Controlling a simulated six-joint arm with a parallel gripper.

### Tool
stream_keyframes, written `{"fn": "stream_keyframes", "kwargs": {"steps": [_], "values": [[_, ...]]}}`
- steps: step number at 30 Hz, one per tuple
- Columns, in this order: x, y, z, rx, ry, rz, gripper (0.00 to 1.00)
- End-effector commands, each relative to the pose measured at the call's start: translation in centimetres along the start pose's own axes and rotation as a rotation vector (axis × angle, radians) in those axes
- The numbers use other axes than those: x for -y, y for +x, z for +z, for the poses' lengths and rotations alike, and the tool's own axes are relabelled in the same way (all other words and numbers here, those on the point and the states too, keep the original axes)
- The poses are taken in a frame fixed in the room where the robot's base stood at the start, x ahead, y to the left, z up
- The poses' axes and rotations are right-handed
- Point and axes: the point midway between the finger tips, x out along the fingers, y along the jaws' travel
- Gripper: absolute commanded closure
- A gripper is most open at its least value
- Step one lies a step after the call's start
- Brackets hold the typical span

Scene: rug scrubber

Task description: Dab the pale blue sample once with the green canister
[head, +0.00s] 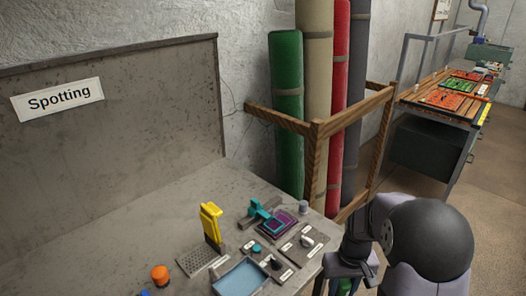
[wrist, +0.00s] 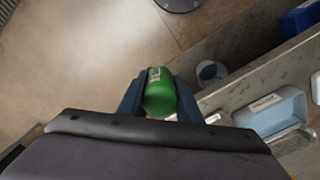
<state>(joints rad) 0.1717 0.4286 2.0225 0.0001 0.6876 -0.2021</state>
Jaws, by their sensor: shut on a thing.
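My gripper (wrist: 158,84) is shut on the green canister (wrist: 160,95), a short green cylinder with a pale label, in the wrist view. It is held over the floor beside the bench edge. In the head view, a little green of the canister (head: 345,286) shows at the bottom, below my arm and off the bench's right edge. A pale blue, shallow, tray-like rectangle (head: 241,278) lies on the bench; it also shows in the wrist view (wrist: 275,112), right of my gripper and apart from the canister. I cannot tell whether this is the sample itself.
The bench (head: 110,245) holds a yellow tool (head: 211,222), a teal clamp (head: 262,212) by a purple piece (head: 280,222), an orange-capped item (head: 160,274) and several small labelled knobs. A wooden rack (head: 316,150) with upright rolls stands behind. Bare bench lies at left.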

Motion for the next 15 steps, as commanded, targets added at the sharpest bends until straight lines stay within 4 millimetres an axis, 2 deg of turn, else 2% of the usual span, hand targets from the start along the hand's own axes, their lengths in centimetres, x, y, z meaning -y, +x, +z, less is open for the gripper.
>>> {"fn": "stream_keyframes", "kwargs": {"steps": [8,15], "values": [[-0.6,0.2,0.5,0.002,0.034,0.0,0.88],[0.7,-0.2,-0.8,-0.003,-0.002,0.002,0.88]]}}
